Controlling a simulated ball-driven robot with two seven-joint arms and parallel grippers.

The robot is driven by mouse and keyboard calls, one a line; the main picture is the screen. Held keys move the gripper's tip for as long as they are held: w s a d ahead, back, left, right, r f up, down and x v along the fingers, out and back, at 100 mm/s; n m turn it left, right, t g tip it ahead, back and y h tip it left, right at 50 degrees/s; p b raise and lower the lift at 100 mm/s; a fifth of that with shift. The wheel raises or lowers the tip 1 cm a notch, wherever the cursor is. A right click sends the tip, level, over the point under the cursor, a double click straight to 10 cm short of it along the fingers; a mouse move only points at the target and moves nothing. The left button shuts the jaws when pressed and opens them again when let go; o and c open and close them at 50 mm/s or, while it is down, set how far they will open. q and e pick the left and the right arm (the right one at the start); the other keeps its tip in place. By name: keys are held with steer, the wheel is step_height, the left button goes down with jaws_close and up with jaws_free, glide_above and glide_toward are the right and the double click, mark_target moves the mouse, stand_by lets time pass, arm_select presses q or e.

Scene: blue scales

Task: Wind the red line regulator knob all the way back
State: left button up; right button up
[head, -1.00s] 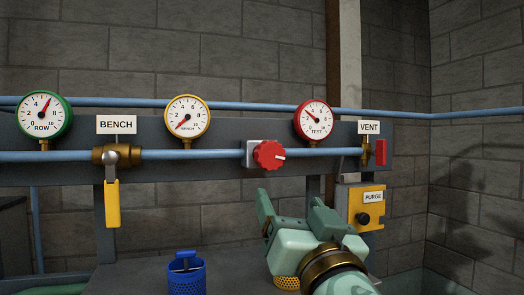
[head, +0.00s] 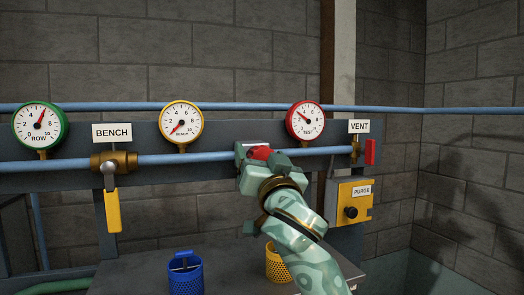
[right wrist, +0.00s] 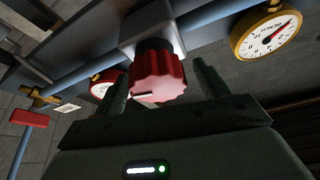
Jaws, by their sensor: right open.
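The red regulator knob (head: 260,153) sits on the blue pipe below the red-rimmed TEST gauge (head: 305,121). My right gripper (head: 262,158) is at it and covers much of it in the head view. In the right wrist view the fluted knob (right wrist: 158,75) shows between the two open fingers (right wrist: 162,92), with a visible gap at the right finger. Whether the left finger touches it I cannot tell. A white mark shows low on the knob's face. The TEST needle points to the upper left. My left gripper is not in view.
The yellow BENCH gauge (head: 181,124) and green ROW gauge (head: 40,126) stand to the left. A yellow-handled valve (head: 112,207) hangs below the pipe. A red VENT handle (head: 370,152) and yellow PURGE box (head: 350,203) are at right. Blue (head: 186,275) and yellow (head: 278,264) baskets stand below.

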steer(key=shift+w+f, duration=0.1)
steer(key=shift+w, duration=0.1)
steer(key=c, duration=1)
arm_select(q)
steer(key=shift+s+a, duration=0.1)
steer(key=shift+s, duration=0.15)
arm_select(e)
steer(key=shift+a+n+g+y, duration=0.1)
steer(key=shift+n+g+y, duration=0.15)
steer(key=shift+n+y, duration=1)
steer(key=shift+n+g+y, duration=0.25)
steer(key=shift+n+y, duration=0.2)
steer(key=shift+n, duration=1.5)
steer(key=o, duration=1)
steer(key=shift+s, duration=0.1)
arm_select(q)
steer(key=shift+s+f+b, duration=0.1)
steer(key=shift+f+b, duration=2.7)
steer(key=shift+b, duration=0.05)
arm_select(e)
steer(key=v, duration=1.6)
steer(key=shift+s, duration=0.2)
